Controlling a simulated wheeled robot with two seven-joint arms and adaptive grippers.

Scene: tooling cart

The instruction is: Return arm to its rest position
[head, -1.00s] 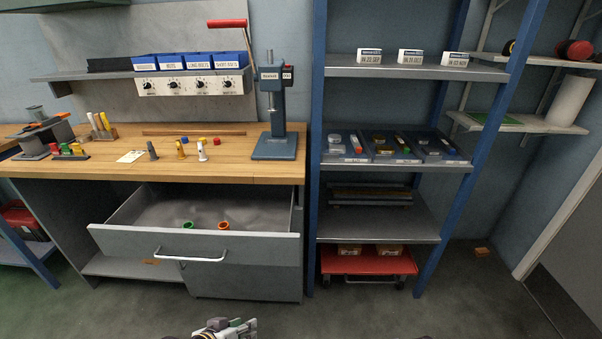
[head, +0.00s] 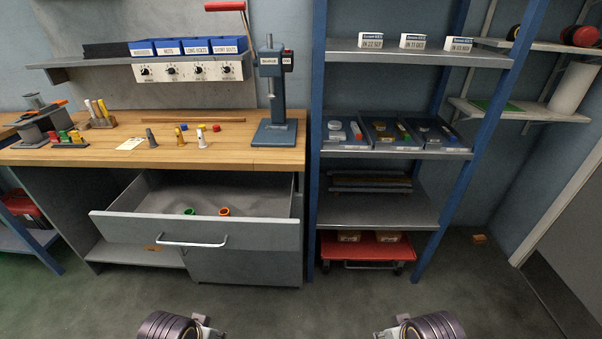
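My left arm shows at the bottom edge of the head view as a dark ringed link with a pale metal end (head: 207,328). My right arm shows at the bottom edge, right of centre, with a similar pale metal end (head: 391,331). Both are low in front of the bench and the shelf rack, apart from them. The fingers of both grippers are cut off or too small to make out. I see nothing held in either.
The bench drawer (head: 195,229) is pulled out, with a green ring (head: 189,211) and an orange ring (head: 224,211) inside. A press (head: 274,100) and small coloured parts stand on the workbench (head: 230,155). A shelf rack (head: 375,205) stands right. The floor ahead is clear.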

